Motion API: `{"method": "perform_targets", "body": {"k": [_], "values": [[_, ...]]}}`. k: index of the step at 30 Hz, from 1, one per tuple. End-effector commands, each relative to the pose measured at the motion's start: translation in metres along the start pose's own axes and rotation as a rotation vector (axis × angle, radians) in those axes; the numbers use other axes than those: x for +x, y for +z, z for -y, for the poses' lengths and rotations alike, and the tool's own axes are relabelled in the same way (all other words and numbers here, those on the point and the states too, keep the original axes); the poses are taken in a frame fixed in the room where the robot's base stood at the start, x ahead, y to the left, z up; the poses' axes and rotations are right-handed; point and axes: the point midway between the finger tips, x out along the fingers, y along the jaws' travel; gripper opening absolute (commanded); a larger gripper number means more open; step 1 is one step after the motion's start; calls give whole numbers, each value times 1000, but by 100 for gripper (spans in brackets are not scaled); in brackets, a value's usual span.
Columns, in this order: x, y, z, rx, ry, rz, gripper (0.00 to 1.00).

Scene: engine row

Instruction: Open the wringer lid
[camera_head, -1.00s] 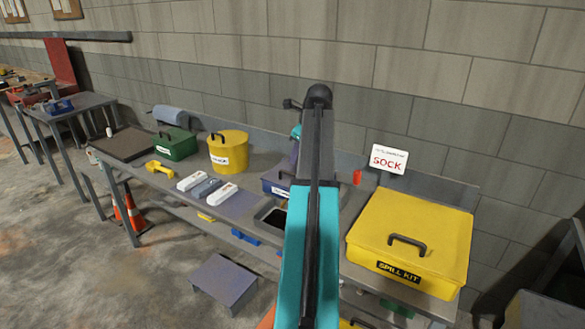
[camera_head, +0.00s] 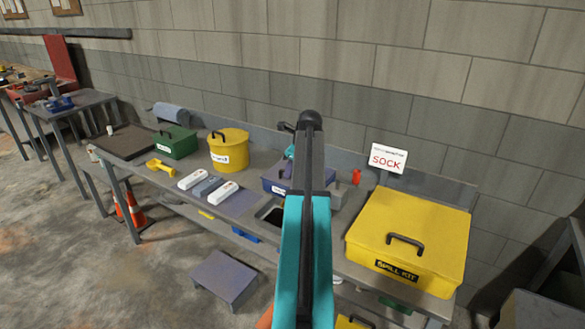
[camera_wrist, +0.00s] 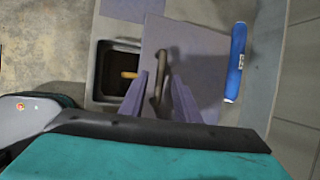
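A blue-purple box (camera_head: 272,186) with a white label too small to read stands on the bench in the head view, partly hidden behind my arm; it appears to be the wringer. In the wrist view its flat grey-purple lid (camera_wrist: 200,45) looks shut, with a dark bar handle (camera_wrist: 163,60) on top. My gripper (camera_wrist: 158,80) is over the lid, its two purple fingers apart on either side of the handle. Whether they touch the handle is unclear. The head view hides the fingers behind my arm.
A dark basin (camera_wrist: 102,72) with a yellow-handled item lies beside the lid. A blue labelled object (camera_wrist: 236,62) is on the other side. A yellow spill kit box (camera_head: 410,230) stands right, a yellow round tub (camera_head: 229,148) and green box (camera_head: 176,143) left.

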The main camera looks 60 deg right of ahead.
Motion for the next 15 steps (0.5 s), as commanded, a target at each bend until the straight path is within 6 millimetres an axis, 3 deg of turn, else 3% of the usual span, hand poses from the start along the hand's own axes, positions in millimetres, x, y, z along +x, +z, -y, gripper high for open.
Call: {"method": "perform_targets", "body": {"k": [8,13,15], "values": [[0,0,0,0,0,0,28],[0,0,0,0,0,0,0],[0,0,0,0,1,0,0]]}}
